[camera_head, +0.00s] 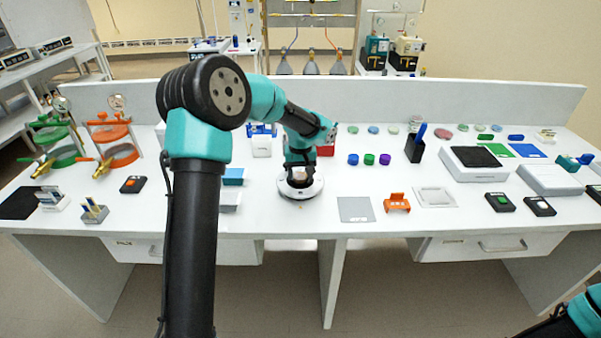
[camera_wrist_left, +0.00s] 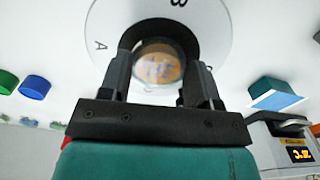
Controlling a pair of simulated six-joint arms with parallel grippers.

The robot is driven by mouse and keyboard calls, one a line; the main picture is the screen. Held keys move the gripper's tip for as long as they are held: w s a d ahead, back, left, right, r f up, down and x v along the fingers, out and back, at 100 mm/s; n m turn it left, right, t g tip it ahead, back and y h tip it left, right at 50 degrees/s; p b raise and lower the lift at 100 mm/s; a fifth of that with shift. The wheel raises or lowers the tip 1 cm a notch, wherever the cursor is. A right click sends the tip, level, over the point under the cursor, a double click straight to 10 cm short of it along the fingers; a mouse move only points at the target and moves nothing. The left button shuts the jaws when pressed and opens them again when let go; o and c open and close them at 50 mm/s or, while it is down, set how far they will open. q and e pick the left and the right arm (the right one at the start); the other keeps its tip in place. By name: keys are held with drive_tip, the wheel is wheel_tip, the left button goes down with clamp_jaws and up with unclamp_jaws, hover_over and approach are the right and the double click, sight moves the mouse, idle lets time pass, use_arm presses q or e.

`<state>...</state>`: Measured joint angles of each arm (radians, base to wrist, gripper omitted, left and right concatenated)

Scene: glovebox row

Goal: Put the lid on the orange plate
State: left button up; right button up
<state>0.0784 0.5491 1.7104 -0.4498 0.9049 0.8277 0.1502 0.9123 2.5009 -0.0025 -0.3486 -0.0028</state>
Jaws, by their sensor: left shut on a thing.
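My left gripper (camera_head: 299,172) points down over a round white disc (camera_head: 287,192) near the middle of the bench. In the left wrist view its fingers (camera_wrist_left: 160,78) are shut on the sides of a round, clear, lid-like piece (camera_wrist_left: 158,64). Orange-brown shows through or in this piece; I cannot tell whether that is the orange plate beneath it, or whether the two touch. A dark round area lies around it on the disc, which has the letters A and B (camera_wrist_left: 107,32). My right gripper is out of view; only part of my right arm shows at the lower right.
Green, blue and purple caps (camera_head: 369,159) stand right of the disc. A grey square (camera_head: 356,209) and an orange rack (camera_head: 397,203) lie near the front edge. A teal block (camera_head: 233,176) is to the left. Several coloured dishes (camera_head: 373,129) lie at the back.

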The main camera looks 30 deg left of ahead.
use_arm(q)
drive_tip(key=shift+f, duration=0.15)
idle(0.5)
drive_tip(key=o, duration=1)
wheel_tip(320, 180, up, 18)
drive_tip(key=shift+f, duration=0.25)
idle(0.3)
